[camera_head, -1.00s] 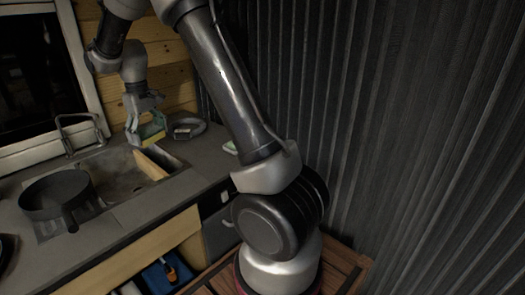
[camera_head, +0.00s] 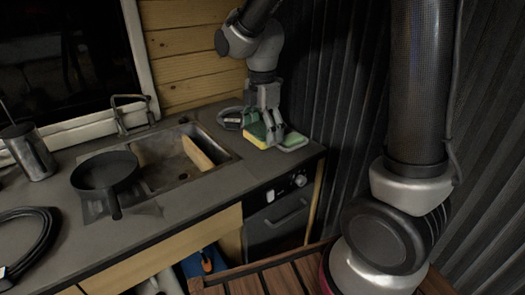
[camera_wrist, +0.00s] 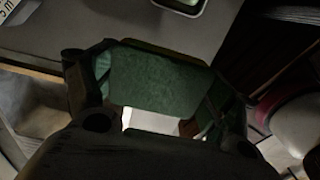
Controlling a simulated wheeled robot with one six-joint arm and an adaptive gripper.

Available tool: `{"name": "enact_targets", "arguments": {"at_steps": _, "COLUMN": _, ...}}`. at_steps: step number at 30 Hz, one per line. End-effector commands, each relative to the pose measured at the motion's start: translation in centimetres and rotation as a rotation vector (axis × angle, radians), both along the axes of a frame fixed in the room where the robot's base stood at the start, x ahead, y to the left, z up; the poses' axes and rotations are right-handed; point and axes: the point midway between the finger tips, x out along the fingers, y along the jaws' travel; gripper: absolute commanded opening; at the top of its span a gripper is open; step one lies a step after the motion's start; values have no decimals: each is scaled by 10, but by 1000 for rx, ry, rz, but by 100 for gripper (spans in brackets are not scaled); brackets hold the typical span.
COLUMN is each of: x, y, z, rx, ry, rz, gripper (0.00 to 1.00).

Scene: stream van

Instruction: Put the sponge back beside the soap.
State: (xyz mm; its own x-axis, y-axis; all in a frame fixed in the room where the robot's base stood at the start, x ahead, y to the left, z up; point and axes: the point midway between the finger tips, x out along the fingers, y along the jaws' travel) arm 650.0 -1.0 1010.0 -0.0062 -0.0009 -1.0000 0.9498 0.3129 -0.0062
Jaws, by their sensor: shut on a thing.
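My gripper (camera_head: 267,132) is shut on the sponge (camera_head: 257,135), which is yellow on one side and green on the other. It holds the sponge low at the counter's right end; I cannot tell whether the sponge touches the counter. In the wrist view the sponge's green face (camera_wrist: 160,80) fills the space between the fingers. A pale-rimmed dish with a green piece in it, apparently the soap (camera_head: 292,140), lies just right of the gripper. The dish's edge also shows at the top of the wrist view (camera_wrist: 182,7).
A dark coiled or ring-shaped thing (camera_head: 232,118) lies left of the gripper. The sink (camera_head: 160,170) holds a slanted wooden board (camera_head: 196,153). A black pan (camera_head: 106,172) stands further left. The corrugated wall (camera_head: 345,100) is close on the right. Bare counter (camera_head: 262,168) lies in front of the gripper.

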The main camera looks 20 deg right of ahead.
Motion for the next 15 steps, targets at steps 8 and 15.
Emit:
{"name": "enact_targets", "arguments": {"at_steps": 8, "x": 0, "y": 0, "z": -37, "rx": -1, "ry": 3, "rz": -3, "gripper": 61}}
{"name": "enact_targets", "arguments": {"at_steps": 15, "x": 1, "y": 0, "z": -59, "rx": 0, "ry": -1, "rz": -4, "gripper": 61}}
